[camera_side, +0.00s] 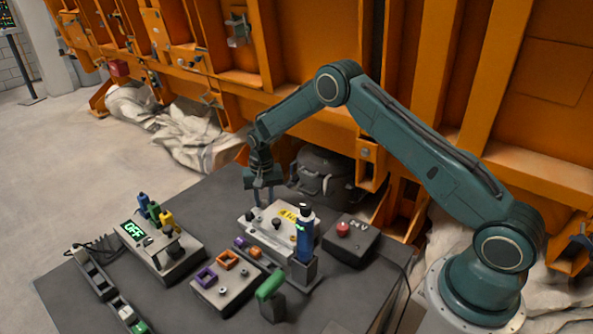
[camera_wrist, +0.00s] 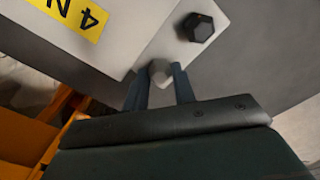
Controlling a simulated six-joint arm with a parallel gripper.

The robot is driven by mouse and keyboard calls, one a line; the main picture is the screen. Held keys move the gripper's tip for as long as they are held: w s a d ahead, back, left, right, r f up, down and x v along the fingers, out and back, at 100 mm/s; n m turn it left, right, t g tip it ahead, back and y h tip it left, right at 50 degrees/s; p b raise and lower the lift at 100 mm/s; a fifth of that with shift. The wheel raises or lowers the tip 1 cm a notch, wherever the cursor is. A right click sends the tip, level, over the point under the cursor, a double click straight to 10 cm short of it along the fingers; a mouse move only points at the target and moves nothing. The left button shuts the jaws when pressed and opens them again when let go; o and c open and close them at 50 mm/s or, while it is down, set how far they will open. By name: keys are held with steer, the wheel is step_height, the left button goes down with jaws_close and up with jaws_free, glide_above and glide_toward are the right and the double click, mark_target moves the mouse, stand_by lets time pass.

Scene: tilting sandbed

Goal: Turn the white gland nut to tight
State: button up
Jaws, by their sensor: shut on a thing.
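In the side view my gripper (camera_side: 263,198) points down at the far edge of the pale plate (camera_side: 268,238); the nut itself cannot be made out there. A black hex knob (camera_wrist: 197,27) stands on the plate beside the nut, and a yellow label (camera_wrist: 72,16) is on the plate.
A blue tool with a black top (camera_side: 305,238) stands upright at the plate's right. A box with a red button (camera_side: 343,229) is farther right. A green handle (camera_side: 270,286) stands in front. A box with an "OFF" display (camera_side: 133,230) is left. An orange wall (camera_side: 320,40) rises behind.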

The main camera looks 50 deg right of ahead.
mark_target(264, 200)
steer(key=shift+m, duration=0.5)
steer(key=o, duration=0.7)
steer(key=shift+r, duration=0.1)
step_height(264, 200, up, 14)
steer(key=shift+f, duration=0.15)
stand_by(0.4)
